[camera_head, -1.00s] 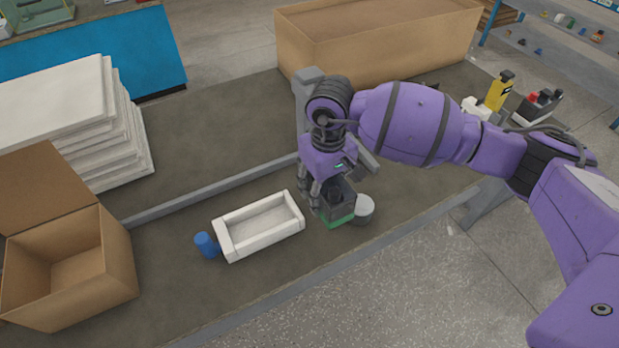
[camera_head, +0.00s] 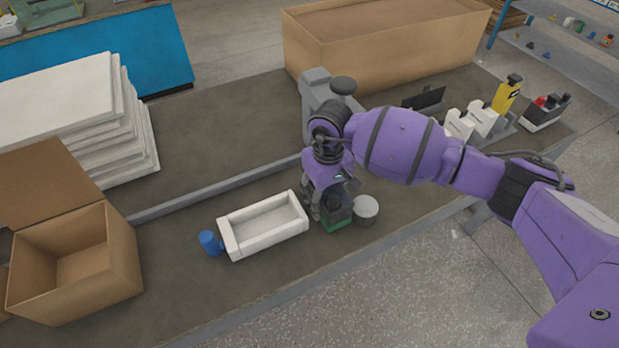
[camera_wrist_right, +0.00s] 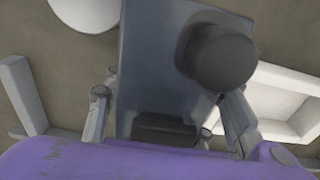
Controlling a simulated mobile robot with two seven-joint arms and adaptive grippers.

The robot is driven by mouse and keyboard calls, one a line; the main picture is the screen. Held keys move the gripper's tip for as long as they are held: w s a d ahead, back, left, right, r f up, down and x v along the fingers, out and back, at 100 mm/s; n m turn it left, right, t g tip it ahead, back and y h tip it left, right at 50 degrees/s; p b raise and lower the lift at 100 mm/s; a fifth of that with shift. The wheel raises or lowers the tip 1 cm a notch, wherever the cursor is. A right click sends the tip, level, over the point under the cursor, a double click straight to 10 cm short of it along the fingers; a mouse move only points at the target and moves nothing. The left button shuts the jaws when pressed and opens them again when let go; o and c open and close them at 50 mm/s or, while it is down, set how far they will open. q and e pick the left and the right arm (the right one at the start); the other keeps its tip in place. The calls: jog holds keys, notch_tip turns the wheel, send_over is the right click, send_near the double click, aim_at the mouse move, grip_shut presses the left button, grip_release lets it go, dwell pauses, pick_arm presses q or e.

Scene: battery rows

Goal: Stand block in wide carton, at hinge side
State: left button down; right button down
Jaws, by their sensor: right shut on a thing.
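A longer open carton (camera_head: 385,55) stands at the back. My left gripper is not in view.
The white tray (camera_head: 232,243) lies left of the block, with a blue cylinder (camera_head: 209,242) at its left end. The round tub (camera_head: 366,208) is close on the block's right. A low grey rail (camera_head: 215,187) runs behind. White sheets (camera_head: 70,110) are stacked at the left.

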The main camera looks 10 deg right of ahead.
jog(key=shift+w, duration=0.1)
jog(key=c, duration=1.2)
grip_release()
jog(key=shift+f, duration=0.2)
jog(key=o, duration=0.4)
jog(key=shift+s+r, duration=0.1)
jog(key=shift+s, duration=0.1)
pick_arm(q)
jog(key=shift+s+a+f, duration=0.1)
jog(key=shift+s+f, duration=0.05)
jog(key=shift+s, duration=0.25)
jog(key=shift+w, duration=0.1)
